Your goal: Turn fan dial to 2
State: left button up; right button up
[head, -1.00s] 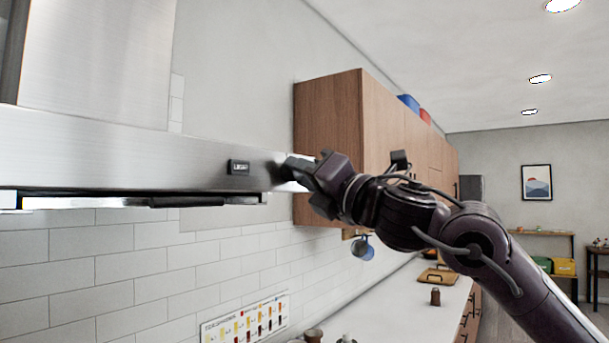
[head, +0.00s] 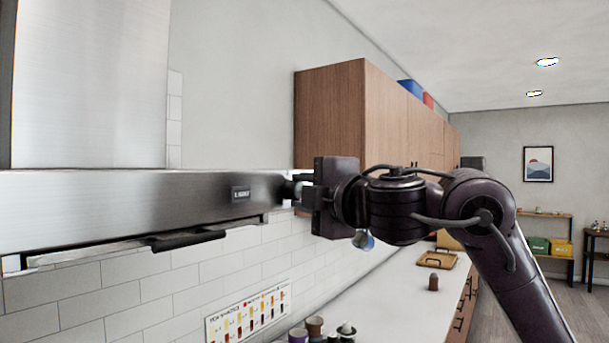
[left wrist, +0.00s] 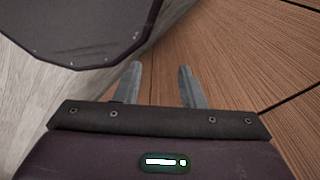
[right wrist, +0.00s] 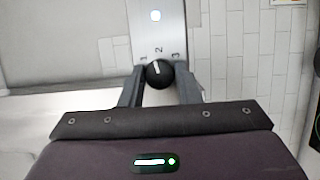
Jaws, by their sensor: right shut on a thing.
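The black fan dial (right wrist: 159,74) sits on the metal panel of the range hood (head: 120,208), with the numbers 1, 2 and 3 around its upper side. Its white mark points up, roughly toward the 2; the exact angle is hard to read. My right gripper (right wrist: 160,88) has a finger on each side of the dial and is shut on it.
Wooden wall cabinets (head: 335,110) stand behind my right gripper. The white counter (head: 400,292) below holds small jars and a wooden board. Wood panels (left wrist: 240,50) are close to my left gripper.

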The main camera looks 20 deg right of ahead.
jog(key=shift+m+g+p, duration=0.4)
jog(key=shift+m+p, duration=0.6)
jog(key=shift+p, duration=0.05)
jog(key=o, duration=1)
jog(key=shift+c, duration=0.2)
